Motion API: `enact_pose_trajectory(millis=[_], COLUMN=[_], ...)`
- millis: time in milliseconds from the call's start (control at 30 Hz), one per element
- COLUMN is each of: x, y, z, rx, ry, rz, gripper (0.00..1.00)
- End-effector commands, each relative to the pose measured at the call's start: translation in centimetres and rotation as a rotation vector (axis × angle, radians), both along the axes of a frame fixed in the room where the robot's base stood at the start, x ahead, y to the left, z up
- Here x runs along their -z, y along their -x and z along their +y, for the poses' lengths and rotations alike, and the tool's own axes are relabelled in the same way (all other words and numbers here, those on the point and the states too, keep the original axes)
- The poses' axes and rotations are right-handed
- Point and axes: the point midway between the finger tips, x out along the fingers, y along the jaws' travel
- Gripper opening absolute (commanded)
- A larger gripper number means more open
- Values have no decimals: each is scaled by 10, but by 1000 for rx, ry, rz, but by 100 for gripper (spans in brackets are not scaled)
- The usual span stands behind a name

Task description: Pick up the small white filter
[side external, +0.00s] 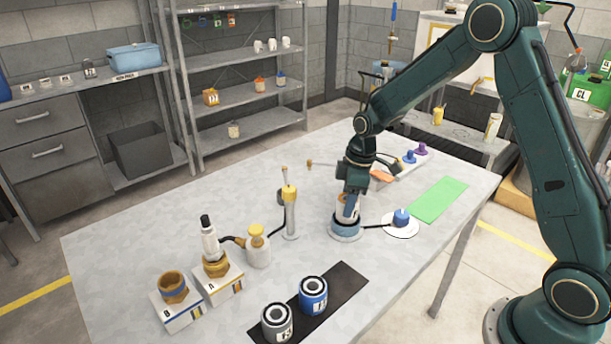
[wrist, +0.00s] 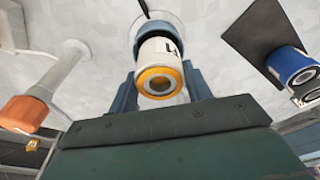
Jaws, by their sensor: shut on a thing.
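The small white filter (wrist: 160,52) is a white cylinder with a dark mark and a yellow ring around its open end. My gripper (wrist: 160,78) is shut on it in the wrist view, with one blue-grey finger on each side. In the side view my gripper (side external: 348,203) points down around the white filter (side external: 343,213), partly hiding it. The filter is above a round grey-blue base (side external: 346,233). I cannot tell whether it touches the base.
A blue filter (side external: 313,295) and a grey filter (side external: 277,321) stand on a black mat (side external: 345,283). A yellow-topped post (side external: 290,205) and pump bottle (side external: 257,246) stand left of my gripper. A blue knob (side external: 401,217) on a white disc and a green mat (side external: 439,198) lie right.

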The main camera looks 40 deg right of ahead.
Motion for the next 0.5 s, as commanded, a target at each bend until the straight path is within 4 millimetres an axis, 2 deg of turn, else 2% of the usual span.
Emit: enact_pose_trajectory(millis=[500], x=[-107], y=[-1], z=[0], rx=[0], ry=[1], rz=[-9], gripper=[20])
